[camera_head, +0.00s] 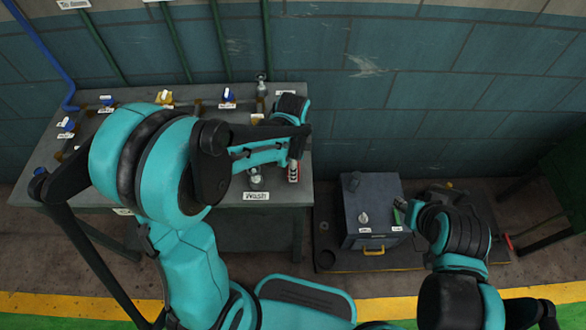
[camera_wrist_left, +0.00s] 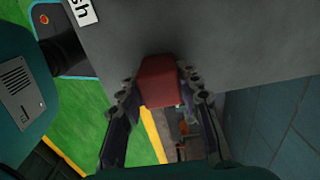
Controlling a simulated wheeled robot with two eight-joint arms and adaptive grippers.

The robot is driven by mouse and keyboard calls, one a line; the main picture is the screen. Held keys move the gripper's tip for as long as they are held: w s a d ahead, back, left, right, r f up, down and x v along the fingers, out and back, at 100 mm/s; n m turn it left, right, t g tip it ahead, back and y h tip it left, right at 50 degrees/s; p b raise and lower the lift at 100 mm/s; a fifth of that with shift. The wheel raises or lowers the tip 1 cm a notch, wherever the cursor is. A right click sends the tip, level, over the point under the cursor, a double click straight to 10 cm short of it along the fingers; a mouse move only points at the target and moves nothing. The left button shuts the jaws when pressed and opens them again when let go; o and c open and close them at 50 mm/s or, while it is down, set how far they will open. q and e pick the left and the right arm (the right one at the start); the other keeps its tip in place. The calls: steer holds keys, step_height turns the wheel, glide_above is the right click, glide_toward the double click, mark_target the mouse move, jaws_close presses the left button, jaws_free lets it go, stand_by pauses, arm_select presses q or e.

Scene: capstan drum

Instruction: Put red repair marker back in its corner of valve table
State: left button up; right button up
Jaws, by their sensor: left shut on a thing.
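In the left wrist view the marker (camera_wrist_left: 160,80) is a red block between the two fingers of my left gripper (camera_wrist_left: 161,95), near the table's edge. My left gripper (camera_head: 294,150) is shut on it from above in the head view. I cannot tell whether the marker touches the tabletop. My right gripper (camera_head: 406,212) is beside the grey box; its fingers are too small and hidden to judge.
Several labelled valves, such as a yellow-handled one (camera_head: 163,98) and a blue-handled one (camera_head: 228,96), stand on the table. A grey metal box (camera_head: 372,190) with a yellow handle stands on the floor to the right. A tiled wall (camera_head: 420,60) closes the back.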

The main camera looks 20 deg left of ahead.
arm_select(q)
steer(key=shift+f, duration=0.15)
steer(key=o, duration=1.2)
steer(key=shift+r, duration=0.5)
step_height(320, 180, up, 11)
steer(key=p, duration=0.4)
steer(key=s+a+r+n+t, duration=0.2)
steer(key=s+n+t, duration=0.1)
steer(key=s+n, duration=0.2)
steer(key=s+a+r+n+t, duration=0.2)
steer(key=s+r+n+t, duration=0.1)
steer(key=n, duration=0.6)
steer(key=shift+s+a+r+n+t, duration=0.15)
steer(key=shift+s+a+n+t, duration=0.35)
steer(key=shift+s, duration=0.7)
